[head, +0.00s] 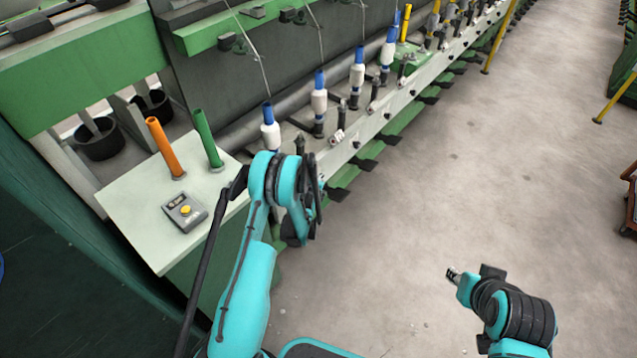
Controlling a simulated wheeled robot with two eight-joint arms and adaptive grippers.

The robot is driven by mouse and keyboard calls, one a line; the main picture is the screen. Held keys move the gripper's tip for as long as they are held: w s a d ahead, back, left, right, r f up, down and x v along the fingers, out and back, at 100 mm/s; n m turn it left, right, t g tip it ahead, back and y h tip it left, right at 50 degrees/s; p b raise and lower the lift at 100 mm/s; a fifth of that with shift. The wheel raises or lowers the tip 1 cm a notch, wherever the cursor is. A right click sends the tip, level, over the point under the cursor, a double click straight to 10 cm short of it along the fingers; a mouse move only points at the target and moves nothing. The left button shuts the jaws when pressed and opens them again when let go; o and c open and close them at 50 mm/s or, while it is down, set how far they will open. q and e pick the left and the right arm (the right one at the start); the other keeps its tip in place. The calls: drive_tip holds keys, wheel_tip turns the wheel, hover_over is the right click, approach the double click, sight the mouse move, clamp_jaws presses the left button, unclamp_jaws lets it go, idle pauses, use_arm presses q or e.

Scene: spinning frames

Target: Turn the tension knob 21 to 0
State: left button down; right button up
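A row of white bobbins with blue tops stands on the spinning frame; the nearest bobbin (270,133) is just beyond my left arm. Small fittings line the frame's pale front rail, including a small white and reddish one (336,139). I cannot read any numbers, so I cannot tell which part is tension knob 21 or its setting. My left arm reaches up to the near end of the rail; its fingers are not clearly visible among the dark parts at the wrist. My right gripper (453,275) is over the open floor, away from the frame; its finger opening is too small to judge.
A pale end table (135,214) carries an orange tube (166,148), a green tube (208,140) and a small grey box with a yellow button (185,211). Dark pedals (364,164) stick out below the rail.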

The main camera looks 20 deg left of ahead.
use_arm(q)
drive_tip(key=c, duration=1.2)
unclamp_jaws()
wheel_tip(320, 180, up, 10)
